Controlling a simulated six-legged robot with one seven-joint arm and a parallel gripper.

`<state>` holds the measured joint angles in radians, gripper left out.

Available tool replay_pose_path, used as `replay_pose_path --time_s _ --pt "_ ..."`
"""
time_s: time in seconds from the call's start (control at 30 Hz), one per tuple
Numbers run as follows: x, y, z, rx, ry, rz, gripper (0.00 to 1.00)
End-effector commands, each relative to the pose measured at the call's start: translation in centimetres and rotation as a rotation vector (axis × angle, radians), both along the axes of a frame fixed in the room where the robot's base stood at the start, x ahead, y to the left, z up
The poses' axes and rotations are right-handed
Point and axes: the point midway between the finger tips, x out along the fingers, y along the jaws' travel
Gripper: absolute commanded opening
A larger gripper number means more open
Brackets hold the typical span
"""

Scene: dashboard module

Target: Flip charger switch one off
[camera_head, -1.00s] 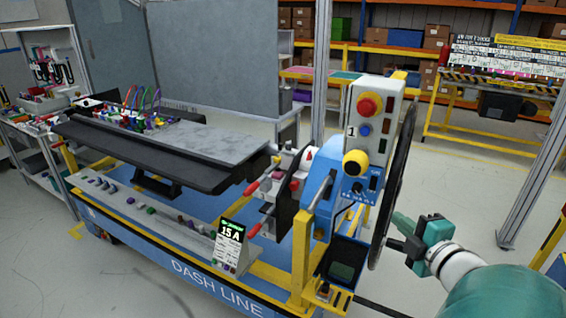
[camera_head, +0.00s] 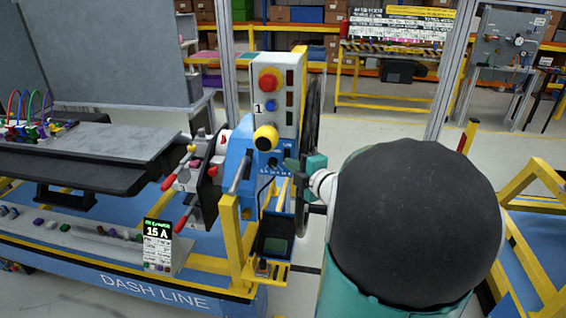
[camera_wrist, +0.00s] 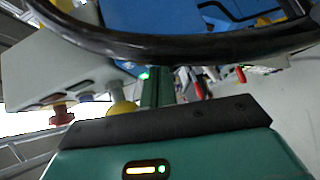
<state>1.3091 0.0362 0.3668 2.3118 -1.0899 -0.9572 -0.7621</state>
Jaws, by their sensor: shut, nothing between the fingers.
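A grey control box (camera_head: 277,98) stands upright on the dash cart. I cannot tell which part is charger switch one. My gripper (camera_head: 291,163) is shut and empty, just right of the box's lower part, by the black steering wheel (camera_head: 312,95). In the wrist view the green fingers (camera_wrist: 156,82) are together under the wheel rim (camera_wrist: 180,46), with the yellow knob (camera_wrist: 122,108) to their left.
Yellow cart posts (camera_head: 230,235) stand close in front. A yellow frame (camera_head: 535,195) is at right, with floor between.

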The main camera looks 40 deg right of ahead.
Motion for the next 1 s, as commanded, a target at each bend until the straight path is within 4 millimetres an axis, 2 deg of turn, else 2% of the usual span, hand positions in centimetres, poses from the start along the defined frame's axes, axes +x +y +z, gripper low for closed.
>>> replay_pose_path --time_s 0.5,0.9,1.0 --pt "0.3 -0.4 -0.2 -0.008 -0.009 0.002 0.0" --pt "1.1 -1.2 -1.0 -0.206 -0.162 0.001 0.0" --pt "1.0 -1.4 -0.8 -0.21 -0.162 -0.002 0.0"
